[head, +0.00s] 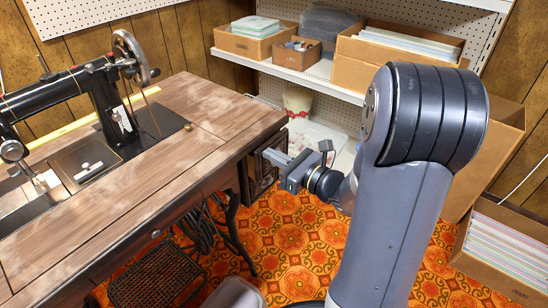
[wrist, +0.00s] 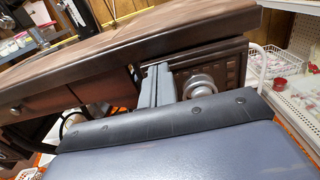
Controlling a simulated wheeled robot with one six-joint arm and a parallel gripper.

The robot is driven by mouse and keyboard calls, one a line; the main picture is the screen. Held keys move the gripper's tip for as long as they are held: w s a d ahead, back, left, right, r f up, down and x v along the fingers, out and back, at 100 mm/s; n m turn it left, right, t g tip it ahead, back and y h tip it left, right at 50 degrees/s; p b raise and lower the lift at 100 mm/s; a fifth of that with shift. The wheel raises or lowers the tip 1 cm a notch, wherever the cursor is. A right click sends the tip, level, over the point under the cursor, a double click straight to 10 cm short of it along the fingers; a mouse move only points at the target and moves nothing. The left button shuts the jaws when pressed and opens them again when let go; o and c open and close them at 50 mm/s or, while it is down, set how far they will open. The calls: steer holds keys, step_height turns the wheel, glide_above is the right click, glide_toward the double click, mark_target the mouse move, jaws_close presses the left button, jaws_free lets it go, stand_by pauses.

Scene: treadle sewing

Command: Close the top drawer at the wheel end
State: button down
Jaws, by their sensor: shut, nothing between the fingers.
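The dark carved drawer unit (head: 258,172) hangs under the wheel end of the wooden sewing table (head: 215,105) in the head view. In the wrist view the carved drawer front (wrist: 232,68) shows just below the tabletop edge. I cannot tell how far the top drawer stands out. My gripper (head: 272,155) is shut and empty, with its fingertips at the drawer unit, just below the tabletop. Its grey fingers (wrist: 156,85) show left of the carved front in the wrist view. Whether they touch it is unclear, and they hide part of the unit.
The black sewing machine (head: 100,95) with its handwheel (head: 132,57) stands on the table. A shelf (head: 290,75) with cardboard boxes is behind. A box of papers (head: 505,250) stands at the right. Black iron legs (head: 230,225) and a treadle (head: 155,275) are below. Patterned floor is clear beside the table.

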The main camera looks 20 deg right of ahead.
mark_target(260, 148)
stand_by(0.3)
steer(key=x, duration=0.4)
steer(key=shift+w+a, duration=0.2)
steer(key=shift+w, duration=0.1)
steer(key=shift+r, duration=0.1)
steer(key=shift+d, duration=0.1)
